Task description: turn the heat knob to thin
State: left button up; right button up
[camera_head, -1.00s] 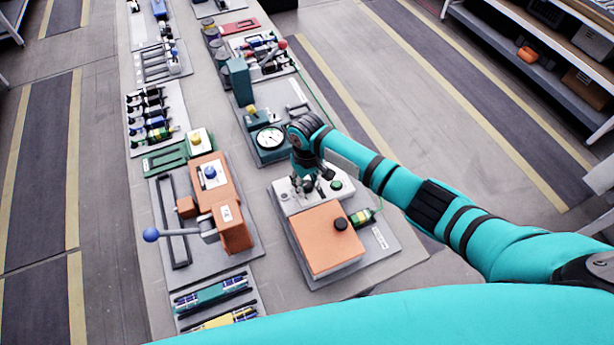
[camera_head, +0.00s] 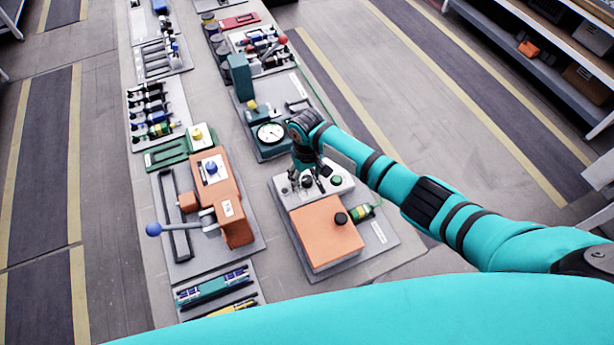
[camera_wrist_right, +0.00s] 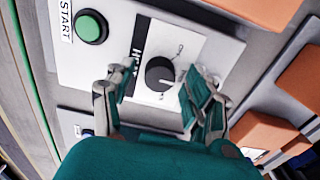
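The heat knob (camera_wrist_right: 160,72) is a round black knob on a white plate in the right wrist view. Its side label is partly hidden by a finger, and the small scale words are too blurred to read. My right gripper (camera_wrist_right: 155,100) is open, with one finger on each side of the knob; a gap shows on both sides, so it does not grip it. In the head view, my right gripper (camera_head: 308,184) points down over the light control panel (camera_head: 286,187) behind the orange box (camera_head: 326,235). My left gripper is out of view.
A green START button (camera_wrist_right: 91,26) sits beside the knob plate; it also shows in the head view (camera_head: 336,181). A round gauge (camera_head: 270,133) stands behind the panel. An orange press with a blue-ball lever (camera_head: 153,229) stands to the left.

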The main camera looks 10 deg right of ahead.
aim_at(307, 179)
notch_tip(307, 179, up, 12)
dwell(0.6)
dwell(0.5)
